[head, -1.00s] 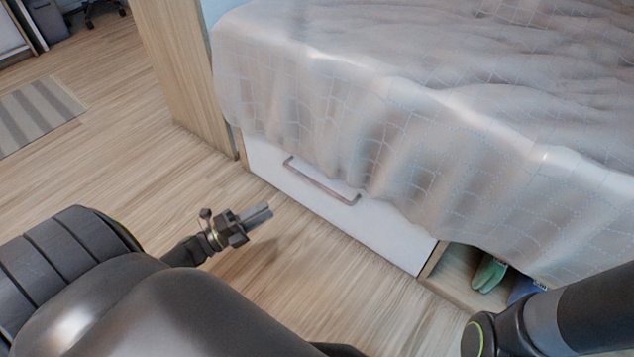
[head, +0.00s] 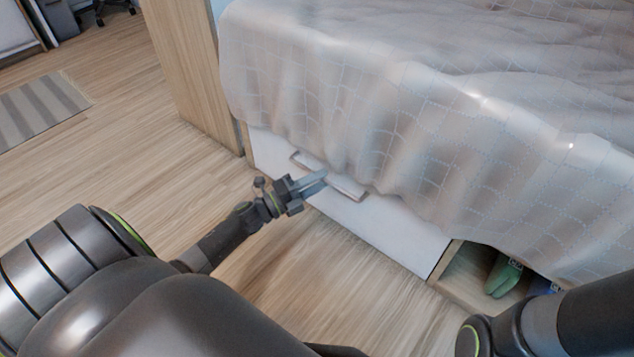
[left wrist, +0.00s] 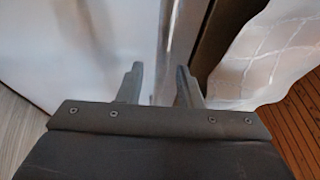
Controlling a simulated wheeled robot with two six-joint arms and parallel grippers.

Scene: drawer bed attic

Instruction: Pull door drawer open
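The white drawer front (head: 395,230) is under the bed and looks closed. Its long metal bar handle (head: 345,187) runs along the upper part of the front. My left gripper (head: 316,180) is at the handle, with its fingers overlapping the handle's middle in the head view. In the left wrist view, the fingers (left wrist: 158,88) are spread apart, and the handle (left wrist: 165,45) stands in line with the gap between them. I cannot tell whether the fingers touch it. My right gripper is out of view.
A quilted blanket (head: 400,110) hangs over the bed edge just above the handle. An open compartment (head: 462,275) with green shoes (head: 503,275) is right of the drawer. A wooden panel (head: 190,70) stands left of it. The floor (head: 150,140) in front is clear.

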